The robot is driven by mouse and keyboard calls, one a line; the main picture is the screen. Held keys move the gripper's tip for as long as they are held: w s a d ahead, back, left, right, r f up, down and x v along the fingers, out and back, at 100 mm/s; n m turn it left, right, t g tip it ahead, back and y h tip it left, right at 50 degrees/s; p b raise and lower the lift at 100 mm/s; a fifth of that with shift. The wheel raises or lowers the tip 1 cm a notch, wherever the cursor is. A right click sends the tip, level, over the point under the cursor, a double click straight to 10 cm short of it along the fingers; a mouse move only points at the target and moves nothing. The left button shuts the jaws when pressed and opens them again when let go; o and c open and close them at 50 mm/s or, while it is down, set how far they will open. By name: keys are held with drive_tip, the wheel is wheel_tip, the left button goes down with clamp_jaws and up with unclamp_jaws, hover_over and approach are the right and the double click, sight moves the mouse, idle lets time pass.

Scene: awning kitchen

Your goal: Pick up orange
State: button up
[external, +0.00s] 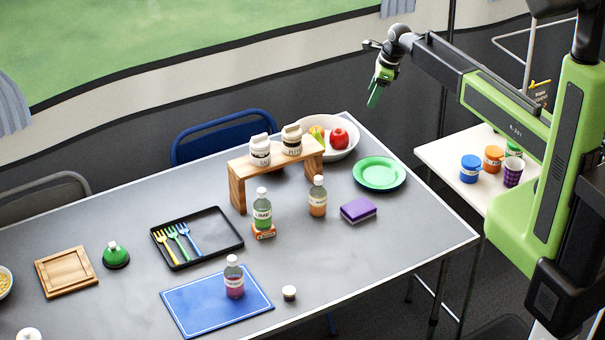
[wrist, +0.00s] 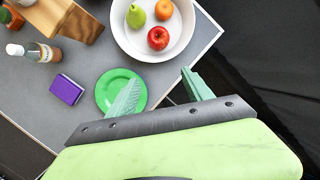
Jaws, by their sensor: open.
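The orange (wrist: 163,9) lies in a white bowl (wrist: 143,50) in the wrist view, at the bowl's far side near the picture's top. A red apple (wrist: 158,38) and a green pear (wrist: 136,16) share the bowl. My gripper (external: 376,95) is up in the air above and right of the bowl, pointing down. In the wrist view its two green fingers (wrist: 163,92) are apart with nothing between them.
A green plate (external: 380,173) lies in front of the bowl. A wooden stand (external: 238,188) with two white jars is left of it. A purple sponge (external: 358,210) and bottles stand nearby. A white side table (external: 450,152) with cups is at the right.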

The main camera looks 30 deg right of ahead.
drive_tip(key=w+a+f+m+b, duration=0.2)
drive_tip(key=w+a+m, duration=0.15)
drive_tip(key=w, duration=0.55)
drive_tip(key=n+b, duration=0.1)
drive_tip(key=b, duration=1.1)
hover_over(319, 129)
drive_tip(key=s+d, duration=0.1)
drive_tip(key=d, duration=0.1)
drive_tip(key=shift+y, duration=0.4)
wheel_tip(319, 129, down, 12)
drive_tip(key=shift+a, duration=0.15)
drive_tip(key=shift+w+a+f, duration=0.1)
drive_tip(key=shift+a+f, duration=0.05)
drive_tip(key=shift+f, duration=0.15)
drive_tip(key=shift+r, duration=0.1)
drive_tip(key=b+x, duration=0.5)
drive_tip(key=shift+a+f, duration=0.15)
drive_tip(key=shift+f, duration=0.05)
drive_tip(key=shift+r, duration=0.2)
drive_tip(key=c, duration=1.1)
